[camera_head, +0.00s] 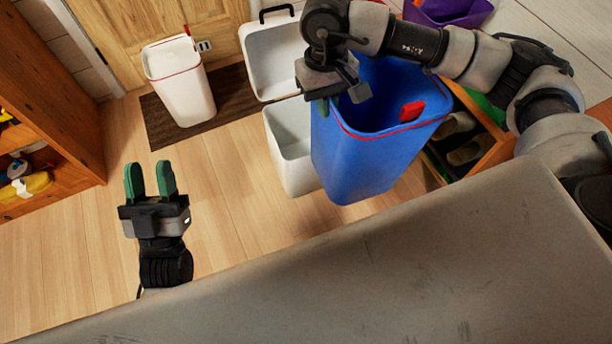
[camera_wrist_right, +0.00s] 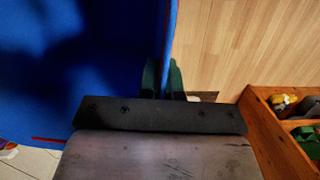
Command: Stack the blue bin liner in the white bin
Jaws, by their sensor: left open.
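The blue bin liner (camera_head: 365,155), with a red-edged rim and a red tab inside, is held in the air. My right gripper (camera_head: 323,105) is shut on its left rim; in the right wrist view the green fingers (camera_wrist_right: 163,78) sit on either side of the blue wall (camera_wrist_right: 110,60). The open white bin (camera_head: 288,160) stands on the floor below and left of the liner, which hides part of it. Its white lid (camera_head: 272,58) is raised behind. My left gripper (camera_head: 150,182) is open and empty over the floor at left.
A second white bin (camera_head: 182,85) with a red rim stands on a dark mat (camera_head: 228,100) by the wooden door. A wooden shelf (camera_head: 60,90) is at the left. A purple container (camera_head: 450,10) and a wooden shoe rack (camera_head: 478,150) are at the right. The middle floor is clear.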

